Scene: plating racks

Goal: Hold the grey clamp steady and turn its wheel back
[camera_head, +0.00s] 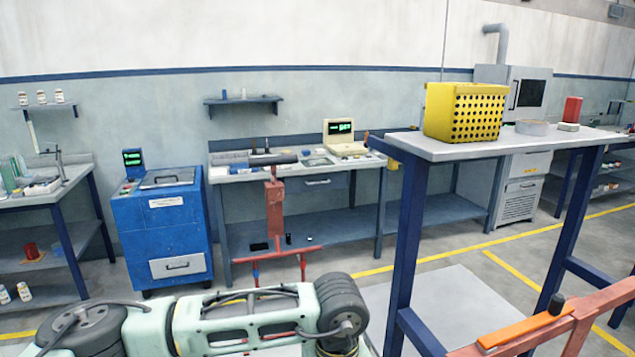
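I cannot make out a grey clamp with a wheel in this view. A red post (275,210) stands in front of the middle workbench, with a dark grey horizontal cylinder (272,159) at its top and a red crossbar low down. I cannot tell whether this cylinder belongs to the clamp. At the lower right, a red bar (590,300) carries an orange strip (524,327) and a small black knob (556,304). Neither of my grippers shows in the view.
A tall table (470,150) on blue legs stands at the right, bearing a perforated yellow box (464,112). A blue cabinet (160,225) stands left of the middle workbench (345,170), which holds a beige terminal (345,137). Yellow lines mark the floor, with some clear floor at right.

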